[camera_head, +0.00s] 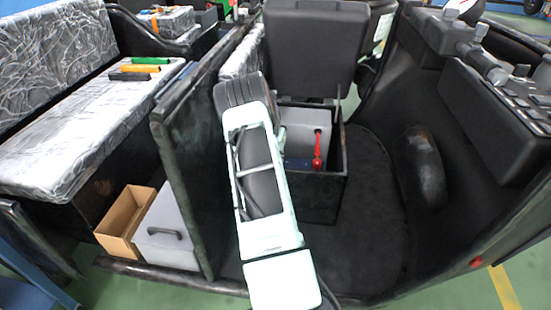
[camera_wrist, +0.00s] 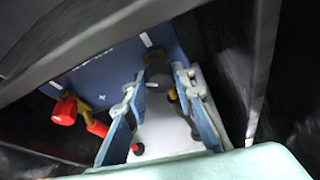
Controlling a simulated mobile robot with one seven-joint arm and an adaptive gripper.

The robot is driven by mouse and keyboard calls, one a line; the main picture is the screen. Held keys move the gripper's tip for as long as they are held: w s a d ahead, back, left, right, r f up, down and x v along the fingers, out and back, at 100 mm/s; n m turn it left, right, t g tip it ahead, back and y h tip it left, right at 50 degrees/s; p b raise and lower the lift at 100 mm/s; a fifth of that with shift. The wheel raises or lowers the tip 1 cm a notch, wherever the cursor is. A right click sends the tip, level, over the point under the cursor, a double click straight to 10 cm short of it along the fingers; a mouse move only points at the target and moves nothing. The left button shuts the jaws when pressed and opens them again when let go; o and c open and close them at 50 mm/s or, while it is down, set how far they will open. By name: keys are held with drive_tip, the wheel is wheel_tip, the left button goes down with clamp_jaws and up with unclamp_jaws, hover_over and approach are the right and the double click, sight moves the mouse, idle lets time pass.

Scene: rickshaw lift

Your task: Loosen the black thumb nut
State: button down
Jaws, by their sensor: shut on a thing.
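In the wrist view, my gripper (camera_wrist: 160,77) reaches into the dark compartment, one blue-grey finger on each side of the black thumb nut (camera_wrist: 157,69). It is shut on the nut, which sits by the blue battery's top (camera_wrist: 108,78) with a yellowish part just below it. A red-capped terminal (camera_wrist: 65,110) with a yellow piece and a red lead (camera_wrist: 97,126) lies left of the fingers. In the head view, my arm hides the gripper and the nut; a strip of the blue battery (camera_head: 297,163) shows in the open box.
The open seat box (camera_head: 345,165) has dark walls close around my gripper, with its lid (camera_head: 312,45) raised behind. A grey case (camera_head: 300,128) and red part (camera_head: 317,150) are inside. A dark partition (camera_head: 185,170) stands left; the floor (camera_head: 375,220) at right is clear.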

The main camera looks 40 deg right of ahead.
drive_tip(key=n+t+y+b, duration=0.1)
drive_tip(key=n, duration=0.3)
drive_tip(key=shift+s+d, duration=0.15)
drive_tip(key=n+t+y+b, duration=0.1)
drive_tip(key=n, duration=0.2)
drive_tip(key=shift+n+b, duration=0.3)
drive_tip(key=shift+n, duration=0.1)
drive_tip(key=n+y+b, duration=0.1)
drive_tip(key=n+y, duration=0.1)
drive_tip(key=n, duration=0.2)
drive_tip(key=shift+d, duration=0.1)
drive_tip(key=shift+n+y, duration=0.6)
drive_tip(key=shift+n, duration=1.1)
drive_tip(key=shift+b, duration=0.3)
drive_tip(key=c, duration=1.6)
unclamp_jaws()
